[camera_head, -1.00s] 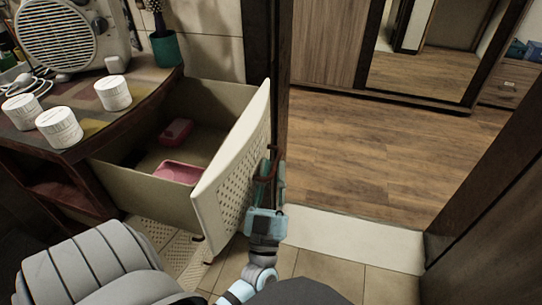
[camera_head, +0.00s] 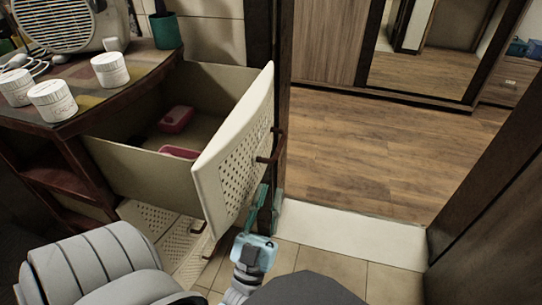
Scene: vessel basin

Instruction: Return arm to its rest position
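The drawer (camera_head: 235,150) is pulled open at the centre left. Its cream perforated front faces right, with a dark handle (camera_head: 275,147) on its outer side. My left gripper (camera_head: 270,195) is just below the handle, beside the lower part of the drawer front. Its teal fingers point up and stand apart with nothing seen between them, clear of the handle. My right gripper is not in view.
Pink boxes (camera_head: 176,119) lie in the drawer. White jars (camera_head: 110,69), a radio (camera_head: 68,22) and a teal cup (camera_head: 165,30) stand on the cabinet top. A doorway with open wooden floor (camera_head: 380,160) is at right; a dark door frame (camera_head: 490,150) borders it.

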